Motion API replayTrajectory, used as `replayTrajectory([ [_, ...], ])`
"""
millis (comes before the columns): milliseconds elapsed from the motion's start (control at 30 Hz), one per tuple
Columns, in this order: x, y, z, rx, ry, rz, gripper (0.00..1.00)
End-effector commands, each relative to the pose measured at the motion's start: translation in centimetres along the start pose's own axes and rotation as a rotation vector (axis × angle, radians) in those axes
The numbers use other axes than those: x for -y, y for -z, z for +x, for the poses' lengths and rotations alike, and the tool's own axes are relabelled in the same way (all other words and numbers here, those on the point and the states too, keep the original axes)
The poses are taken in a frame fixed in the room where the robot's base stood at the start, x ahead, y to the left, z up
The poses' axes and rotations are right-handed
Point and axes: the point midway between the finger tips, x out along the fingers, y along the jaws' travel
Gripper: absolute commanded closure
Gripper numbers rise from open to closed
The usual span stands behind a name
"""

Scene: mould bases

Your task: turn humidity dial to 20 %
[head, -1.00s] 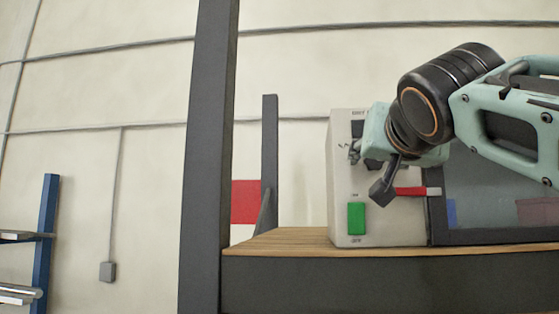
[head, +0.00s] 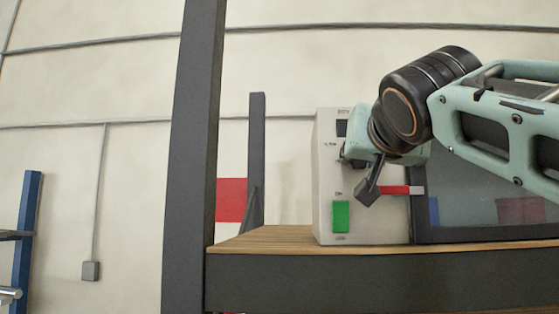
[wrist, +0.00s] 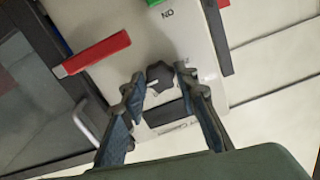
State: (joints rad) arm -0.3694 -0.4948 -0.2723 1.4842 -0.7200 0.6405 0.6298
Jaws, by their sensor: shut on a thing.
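The humidity dial (wrist: 160,76) is a dark lobed knob on the pale front panel (wrist: 185,40) of a cabinet. In the wrist view it sits between the two fingertips of my gripper (wrist: 159,75), which is shut on it. In the head view my gripper (head: 358,172) is against the upper part of the panel (head: 328,180) and hides the dial. A dark display (wrist: 165,113) lies beside the dial, partly behind the fingers; it also shows in the head view (head: 342,128). I cannot read any value or the dial's scale.
A green switch (head: 341,216) is low on the panel. A red handle (head: 398,190) sticks out close to my gripper, beside the glass door (head: 470,200). The cabinet stands on a wooden shelf (head: 262,240), with a dark upright post (head: 192,150) to the left.

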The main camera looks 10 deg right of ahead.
Motion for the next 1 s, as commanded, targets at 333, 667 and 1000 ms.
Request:
replayTrajectory([
  [333, -0.01, -0.04, -0.03, -0.001, -0.001, -0.23, 0.96],
  [667, 0.01, 0.05, -0.03, -0.001, 0.0, -0.543, 0.96],
  [1000, 0.02, 0.1, -0.04, -0.002, 0.0, -0.866, 0.96],
])
